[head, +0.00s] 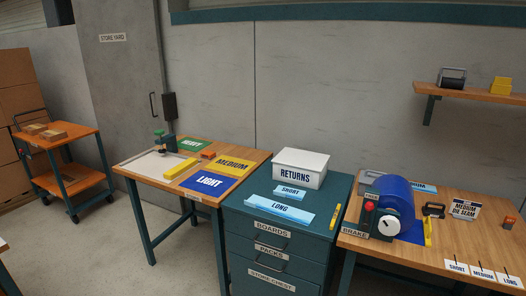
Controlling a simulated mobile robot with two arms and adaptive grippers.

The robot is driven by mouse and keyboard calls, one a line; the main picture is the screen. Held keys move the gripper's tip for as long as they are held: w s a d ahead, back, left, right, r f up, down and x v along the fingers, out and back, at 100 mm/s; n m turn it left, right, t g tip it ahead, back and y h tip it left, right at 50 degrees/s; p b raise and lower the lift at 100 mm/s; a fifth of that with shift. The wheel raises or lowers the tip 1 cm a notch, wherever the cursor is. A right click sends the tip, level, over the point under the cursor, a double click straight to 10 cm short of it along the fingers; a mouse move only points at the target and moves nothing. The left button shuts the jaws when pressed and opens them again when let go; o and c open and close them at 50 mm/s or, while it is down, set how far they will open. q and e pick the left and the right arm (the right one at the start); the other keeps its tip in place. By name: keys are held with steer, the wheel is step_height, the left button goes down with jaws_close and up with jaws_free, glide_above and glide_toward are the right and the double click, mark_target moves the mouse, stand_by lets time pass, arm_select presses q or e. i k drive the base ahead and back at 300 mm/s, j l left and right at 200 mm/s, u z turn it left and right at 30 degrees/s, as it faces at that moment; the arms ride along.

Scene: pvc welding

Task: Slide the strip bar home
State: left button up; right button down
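No part is labelled as the strip bar, and I cannot tell which one it is. A thin yellow bar (427,232) lies on the right bench beside a machine with a large blue roll (393,197), a white dial (389,226) and a red button. A short yellow stick (335,217) lies at the right edge of the chest top. Neither of my grippers shows in the head view.
A teal chest (272,237) between the benches carries a white RETURNS box (300,168) and pale blue SHORT and LONG strips (279,210). Coloured mats (209,182) cover the left table. An orange trolley (60,136) stands far left. A wall shelf (470,93) hangs right.

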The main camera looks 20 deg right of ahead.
mark_target(427, 228)
steer(key=z, duration=1.95)
steer(key=l, duration=0.1)
steer(key=i+u, duration=0.05)
